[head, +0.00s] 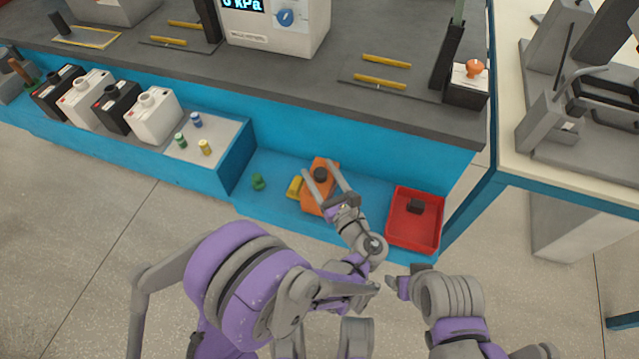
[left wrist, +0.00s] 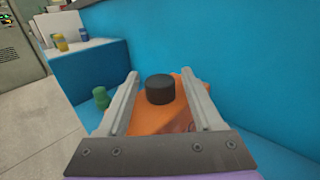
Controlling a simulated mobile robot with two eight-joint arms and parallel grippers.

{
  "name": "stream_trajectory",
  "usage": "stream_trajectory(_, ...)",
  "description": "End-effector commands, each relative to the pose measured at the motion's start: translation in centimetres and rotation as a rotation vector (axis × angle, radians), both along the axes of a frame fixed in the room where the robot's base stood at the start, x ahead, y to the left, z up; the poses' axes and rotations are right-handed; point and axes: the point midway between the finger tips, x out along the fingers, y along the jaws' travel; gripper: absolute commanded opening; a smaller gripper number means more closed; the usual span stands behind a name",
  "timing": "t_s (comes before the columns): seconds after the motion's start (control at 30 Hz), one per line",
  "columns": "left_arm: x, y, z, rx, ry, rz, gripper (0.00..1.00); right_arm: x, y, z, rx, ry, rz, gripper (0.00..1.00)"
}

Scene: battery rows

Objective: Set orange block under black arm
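The orange block (head: 330,170) lies on the blue lower shelf and has a round black knob (head: 320,174) on top. My left gripper (head: 318,168) is open above the block, one finger on each side of the knob. In the left wrist view the knob (left wrist: 160,89) stands between the fingers with a gap on both sides, and the orange block (left wrist: 165,118) lies below it. A black upright arm (head: 447,60) stands on the grey bench at the right. My right gripper (head: 397,286) is low in the head view; its fingers are not clear.
A yellow piece (head: 295,187) touches or nearly touches the block's left side. A green piece (head: 258,182) stands further left. The bench front rises behind the shelf.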

Motion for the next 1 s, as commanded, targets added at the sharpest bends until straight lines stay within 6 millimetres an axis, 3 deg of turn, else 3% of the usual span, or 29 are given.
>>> stream_trajectory(0.03,0.00,0.01,0.00,0.000,0.000,0.000,0.56,0.00,0.00,0.00,0.000,0.000,0.000,0.72)
stream_trajectory(0.3,0.01,0.03,0.00,0.000,0.000,0.000,0.08,0.01,0.00,0.00,0.000,0.000,0.000,0.72)
stream_trajectory(0.37,0.01,0.03,0.00,0.000,0.000,0.000,0.00,0.01,0.00,0.00,0.000,0.000,0.000,0.72)
stream_trajectory(1.0,0.02,0.03,0.01,0.000,-0.001,0.001,0.00,0.01,0.00,0.00,0.000,0.000,0.000,0.72)
